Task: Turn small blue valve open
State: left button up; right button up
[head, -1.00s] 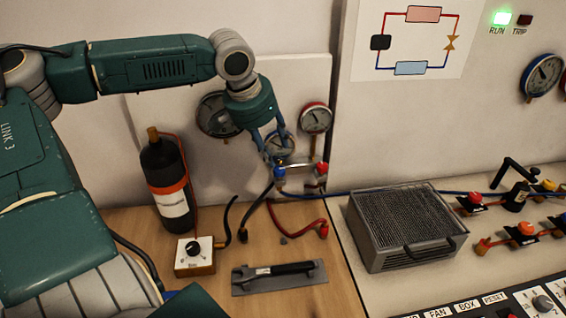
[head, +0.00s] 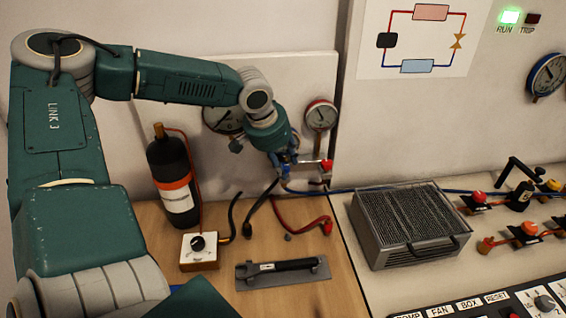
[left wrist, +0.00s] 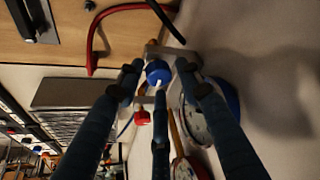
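The small blue valve knob (left wrist: 158,72) shows in the left wrist view, between the fingertips of my left gripper (left wrist: 158,90). The fingers are spread around it; I see no clear contact. In the head view my left gripper (head: 287,163) is at the gauge manifold and mostly hides the blue knob. The red valve knob (head: 326,166) is just to its right, and also shows in the left wrist view (left wrist: 142,117). My right gripper is in neither view.
A red-rimmed gauge (head: 321,115) stands close to my left gripper. Red hose (head: 300,222) and dark hoses lie below.

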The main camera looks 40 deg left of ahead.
pick_arm(q)
jog(key=shift+r, duration=0.15)
jog(key=c, duration=0.7)
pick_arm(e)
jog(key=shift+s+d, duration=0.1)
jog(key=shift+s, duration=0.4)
